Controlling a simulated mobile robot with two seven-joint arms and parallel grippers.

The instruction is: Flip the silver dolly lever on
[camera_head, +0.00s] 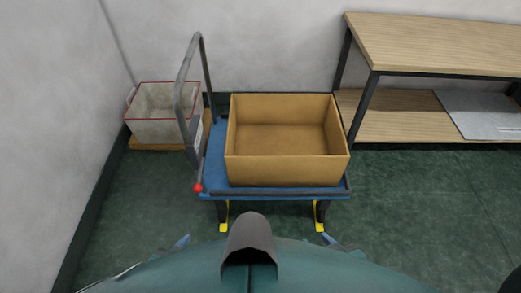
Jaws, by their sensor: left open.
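The dolly (215,174) has a blue platform and a grey bent-tube handle (179,85) standing up at its left end. A small red knob (198,188) sits at its near left corner, by the foot of the handle. A thin dark bar runs along the near edge. Yellow pieces (223,217) show at the dark near legs. I cannot make out a separate silver lever or tell its position. Neither of my grippers can be made out in the head view. My own teal body fills the bottom and hides the floor close to me.
An open cardboard box (290,170) stands on the dolly. A pale bin with red edging (165,130) stands behind left, near the wall. A wooden shelf unit (430,45) with a grey sheet (480,112) is at right. Green floor (420,205) is clear at right.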

